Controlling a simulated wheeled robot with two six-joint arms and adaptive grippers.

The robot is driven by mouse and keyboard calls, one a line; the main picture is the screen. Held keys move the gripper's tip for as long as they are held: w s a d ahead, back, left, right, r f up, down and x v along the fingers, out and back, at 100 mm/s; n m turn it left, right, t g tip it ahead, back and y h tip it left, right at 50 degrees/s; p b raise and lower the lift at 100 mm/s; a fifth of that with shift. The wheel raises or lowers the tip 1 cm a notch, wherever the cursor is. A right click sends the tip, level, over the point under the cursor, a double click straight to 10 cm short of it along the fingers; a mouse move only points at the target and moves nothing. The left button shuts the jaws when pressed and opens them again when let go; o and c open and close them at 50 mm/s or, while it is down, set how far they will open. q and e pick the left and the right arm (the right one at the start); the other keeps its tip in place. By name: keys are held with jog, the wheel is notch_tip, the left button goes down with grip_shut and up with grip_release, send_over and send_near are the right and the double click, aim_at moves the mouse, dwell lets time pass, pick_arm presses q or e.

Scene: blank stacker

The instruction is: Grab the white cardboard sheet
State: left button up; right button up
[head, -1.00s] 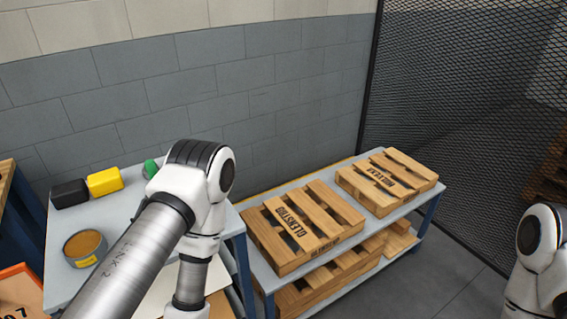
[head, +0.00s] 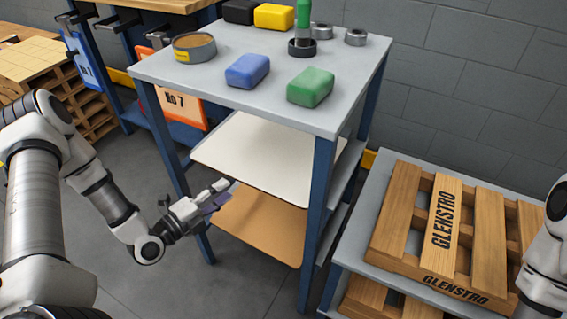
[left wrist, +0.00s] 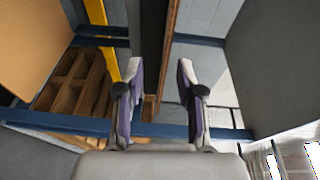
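The white cardboard sheet (head: 262,155) lies flat on the middle level of a blue-legged stand, under its grey top. Its front-left edge sticks out past the legs. My left gripper (head: 226,192) is just below and in front of that edge, near the stand's front. Its two fingers are apart in the left wrist view (left wrist: 160,85), with nothing clearly held between them. Whether it touches the sheet cannot be told. A brown sheet (head: 262,225) lies on the level below. My right gripper is out of view.
The grey stand top (head: 215,92) holds a tin (head: 194,47), a blue block (head: 247,71), a green block (head: 311,87) and other items. Blue legs (head: 318,215) flank the sheets. A low rack with wooden pallets (head: 440,225) stands right. Floor (head: 150,270) before the stand looks clear.

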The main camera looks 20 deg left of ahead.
aim_at(240, 171)
pick_arm(q)
jog(key=shift+m, duration=0.4)
jog(key=b+x, duration=0.1)
jog(key=x, duration=0.1)
jog(key=b+x, duration=0.1)
jog(key=x, duration=0.2)
jog(key=a+b+x, duration=0.1)
jog(key=x, duration=0.1)
jog(key=shift+w+r, duration=0.35)
jog(key=shift+w, duration=0.2)
grip_shut()
